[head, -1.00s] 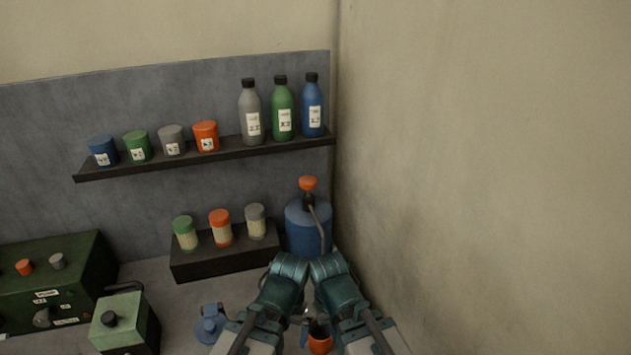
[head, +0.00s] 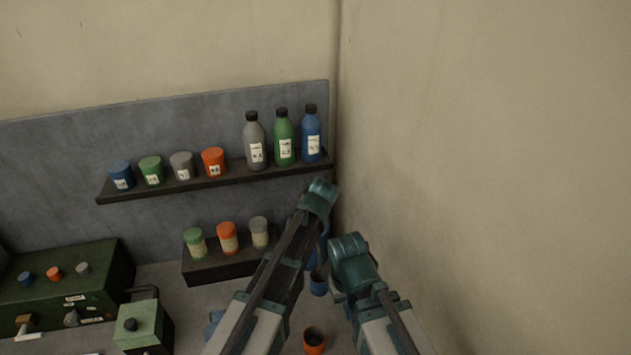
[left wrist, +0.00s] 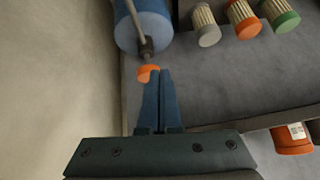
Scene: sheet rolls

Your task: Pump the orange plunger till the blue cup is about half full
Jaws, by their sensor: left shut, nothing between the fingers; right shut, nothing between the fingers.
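The orange plunger (left wrist: 148,73) sits on the blue tank (left wrist: 143,30) in the left wrist view. In the head view my left arm hides the plunger and most of the tank. My left gripper (left wrist: 158,75) is shut and empty, its tips right beside the orange knob; I cannot tell whether they touch. The blue cup (head: 318,285) stands low in front of the tank, partly hidden between my arms, and its fill level cannot be made out. My right gripper (head: 334,290) is shut and empty close to the right of the blue cup.
An orange cup (head: 314,342) stands nearer, between my arms. A filter rack (head: 215,268) is left of the tank, below a shelf (head: 195,186) with jars and bottles. Green boxes (head: 145,326) stand at left. The wall is close on the right.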

